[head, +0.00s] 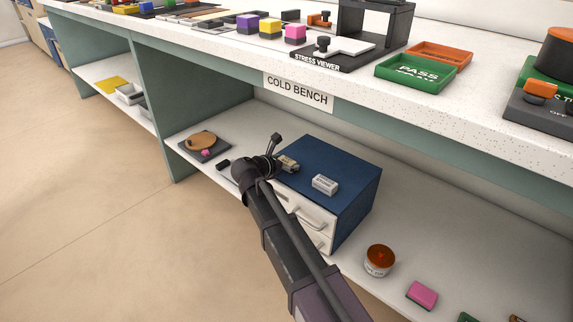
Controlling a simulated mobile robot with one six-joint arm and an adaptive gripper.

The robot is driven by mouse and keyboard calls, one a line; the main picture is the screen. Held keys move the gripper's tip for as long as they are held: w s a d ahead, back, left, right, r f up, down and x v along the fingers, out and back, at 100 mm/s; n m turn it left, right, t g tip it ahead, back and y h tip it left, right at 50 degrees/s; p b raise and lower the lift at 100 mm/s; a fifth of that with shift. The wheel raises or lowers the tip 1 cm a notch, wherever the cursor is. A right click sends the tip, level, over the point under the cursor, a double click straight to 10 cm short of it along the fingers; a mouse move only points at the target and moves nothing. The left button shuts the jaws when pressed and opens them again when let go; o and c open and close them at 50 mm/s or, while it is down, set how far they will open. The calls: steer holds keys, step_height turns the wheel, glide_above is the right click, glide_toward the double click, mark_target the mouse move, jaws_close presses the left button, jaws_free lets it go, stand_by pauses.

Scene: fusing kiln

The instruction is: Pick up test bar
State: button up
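A small whitish block (325,184) with dark marking lies on the blue top of a drawer cabinet (345,172). I cannot tell for sure whether it is the test bar; no other thing in view is clearly one. My gripper (283,151) is at the cabinet's far left corner, left of the block and apart from it. Its fingers look spread, one dark and pointing up, with a tan-grey piece at the other side. I cannot tell whether that piece is a fingertip or a separate thing. Nothing clearly shows held between the fingers.
The cabinet stands on the lower shelf under the counter labelled COLD BENCH (298,92). A dark plate with a brown disc (201,140) is at left. The counter overhangs the shelf.

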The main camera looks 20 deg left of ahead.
mark_target(287, 160)
steer(key=c, duration=0.8)
steer(key=shift+r, duration=0.15)
step_height(287, 160, up, 4)
steer(key=p, duration=0.3)
steer(key=shift+f+p, duration=0.25)
steer(key=shift+p, duration=0.1)
steer(key=s, duration=0.5)
steer(key=s+a+p, duration=0.1)
steer(key=s, duration=0.4)
steer(key=s+a+r, duration=0.1)
steer(key=s, duration=0.5)
steer(key=shift+r, duration=0.1)
steer(key=shift+a, duration=0.1)
steer(key=shift+r, duration=0.1)
step_height(287, 160, up, 46)
steer(key=p, duration=4.6)
steer(key=shift+f, duration=0.25)
